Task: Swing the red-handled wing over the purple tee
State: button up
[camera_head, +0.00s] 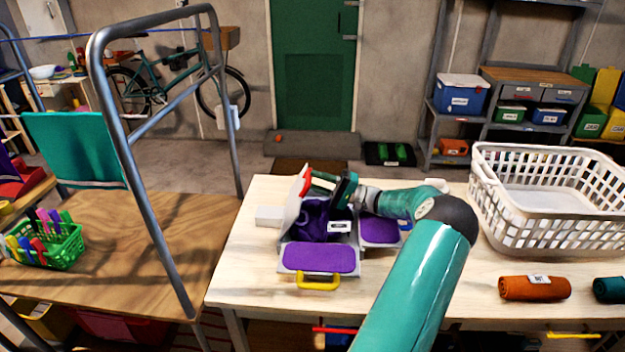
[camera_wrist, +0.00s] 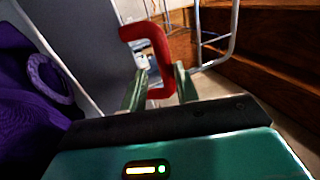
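The folding board lies on the light wooden table. Its red-handled wing (camera_head: 291,210) stands steeply raised on the left side, and its grey face fills part of the wrist view (camera_wrist: 75,40). My gripper (camera_head: 312,180) is at the red handle (camera_head: 304,179).
The front panel has a yellow handle (camera_head: 318,283). A small white block (camera_head: 268,216) sits left of the board. A white basket (camera_head: 545,235) and a rolled orange cloth (camera_head: 535,288) are at the right. A metal rail (camera_head: 150,190) stands left of the table.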

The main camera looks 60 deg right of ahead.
jog(key=s+d, duration=0.5)
jog(key=s, duration=0.5)
jog(key=shift+r, duration=0.2)
jog(key=shift+d, duration=0.1)
